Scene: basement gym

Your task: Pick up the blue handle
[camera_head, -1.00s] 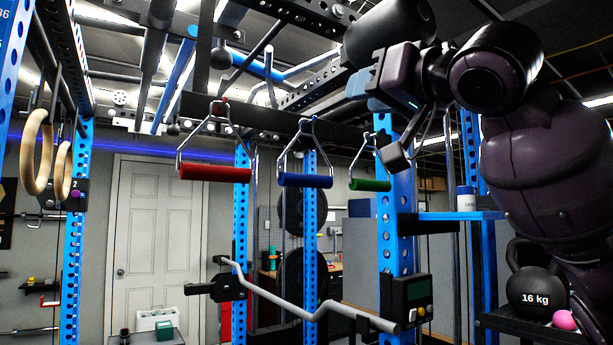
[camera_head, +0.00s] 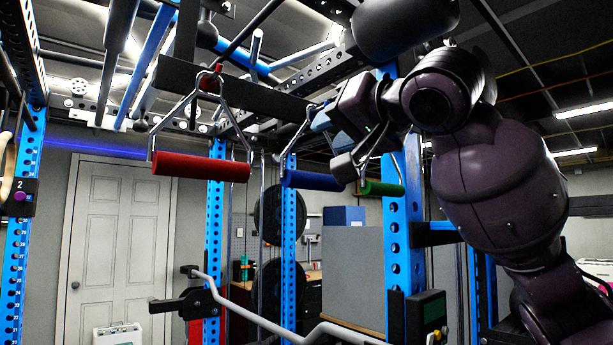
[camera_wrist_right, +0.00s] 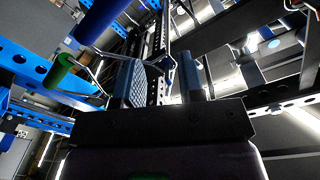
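The blue handle (camera_head: 312,180) hangs from a metal stirrup on the rack, between a red handle (camera_head: 201,166) and a green handle (camera_head: 382,188). In the right wrist view the blue handle (camera_wrist_right: 100,22) is at the upper left, outside the fingers, with the green handle (camera_wrist_right: 68,75) below it. My right gripper (camera_head: 333,143) is open and empty. In the head view it overlaps the right side of the blue handle's stirrup; I cannot tell if they touch. Its two fingers (camera_wrist_right: 158,68) stand apart in the wrist view. My left gripper is not in view.
A dark crossbar (camera_head: 240,95) runs above the handles. A bent grey bar (camera_head: 265,322) crosses below. A wooden ring (camera_head: 6,165) hangs at the left edge. The space directly below the handles is open.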

